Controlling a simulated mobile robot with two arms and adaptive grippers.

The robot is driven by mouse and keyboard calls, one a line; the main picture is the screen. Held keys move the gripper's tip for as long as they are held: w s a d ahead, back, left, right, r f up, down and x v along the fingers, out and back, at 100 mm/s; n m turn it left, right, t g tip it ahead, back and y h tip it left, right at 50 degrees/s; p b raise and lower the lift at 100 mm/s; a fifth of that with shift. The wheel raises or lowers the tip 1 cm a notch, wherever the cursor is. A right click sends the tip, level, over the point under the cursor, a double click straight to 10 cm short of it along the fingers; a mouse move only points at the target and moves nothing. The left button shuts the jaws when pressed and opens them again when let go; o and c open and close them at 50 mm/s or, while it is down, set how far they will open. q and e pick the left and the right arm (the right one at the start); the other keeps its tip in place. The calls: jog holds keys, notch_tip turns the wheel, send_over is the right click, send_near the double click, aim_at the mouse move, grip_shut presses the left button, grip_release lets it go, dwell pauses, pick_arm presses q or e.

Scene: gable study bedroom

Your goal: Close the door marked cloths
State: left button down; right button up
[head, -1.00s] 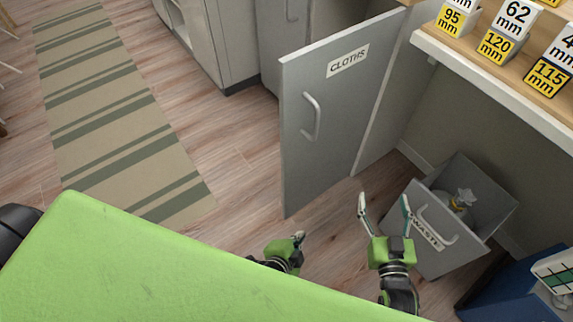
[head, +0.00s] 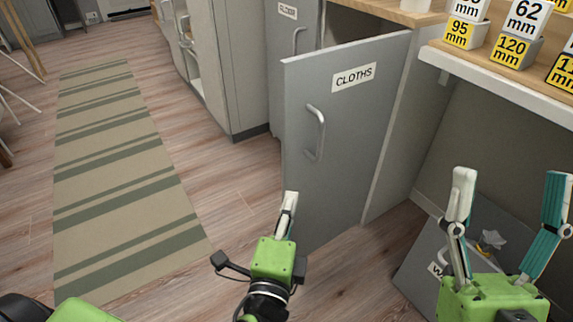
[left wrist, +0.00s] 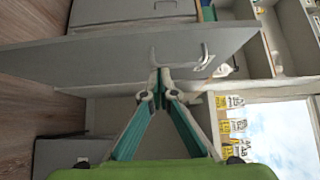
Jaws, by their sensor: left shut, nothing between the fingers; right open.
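The grey door marked CLOTHS (head: 340,140) stands ajar, swung out from its cabinet, with a vertical bar handle (head: 317,132) on its face. In the left wrist view the door (left wrist: 120,55) spans the upper part, ahead of the fingertips. My left gripper (head: 290,200) is shut and empty, near the lower free edge of the door; whether it touches the door I cannot tell. It also shows in the left wrist view (left wrist: 159,75). My right gripper (head: 510,185) is open and empty, to the right of the door, in front of the waste bin.
Another grey cabinet door (head: 295,50) is behind the CLOTHS door. A striped rug (head: 120,180) lies on open floor at left.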

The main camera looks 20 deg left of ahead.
aim_at(289, 152)
pick_arm(q)
jog(key=shift+w+a+p, duration=0.5)
jog(key=shift+w+a, duration=0.25)
jog(key=shift+w, duration=1.05)
jog(key=shift+w+a+p, duration=0.55)
jog(key=shift+w+a, duration=0.25)
jog(key=shift+w, duration=1.05)
jog(key=shift+w+a+p, duration=0.5)
jog(key=shift+w+a, duration=0.25)
jog(key=shift+w, duration=1.05)
pick_arm(e)
jog(key=w+f+g+h, duration=0.3)
jog(key=w+f+g, duration=0.5)
jog(key=f, duration=0.6)
jog(key=shift+w+a+g, duration=0.3)
jog(key=shift+w+a, duration=0.05)
jog(key=shift+w, duration=0.15)
